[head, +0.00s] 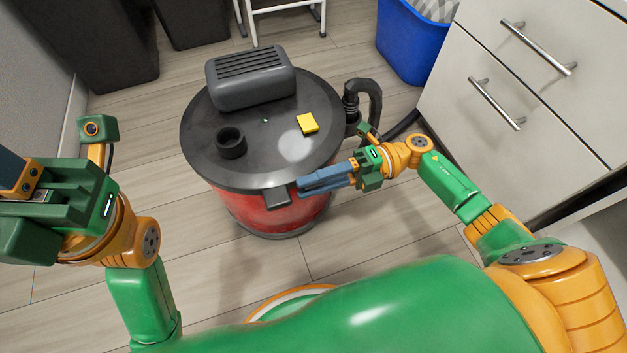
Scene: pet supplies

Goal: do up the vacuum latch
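The vacuum is a red drum (275,213) with a dark grey round lid (262,150). A dark latch (277,197) sits at the lid's front rim and hangs over the red wall. How far it is fastened is too small to tell. My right gripper (301,186) reaches in from the right, its blue fingers lying close together with nothing between them. Their tips are just right of the latch; I cannot tell whether they touch it. My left gripper (8,178) is at the left edge, away from the vacuum, with its fingers partly cut off.
The lid carries a grey ribbed motor housing (250,78), a round port (231,142) and a yellow square (307,123). A black hose (372,97) is at its right. White drawers (520,85) stand right, a blue bin (411,45) behind. The floor left of the vacuum is clear.

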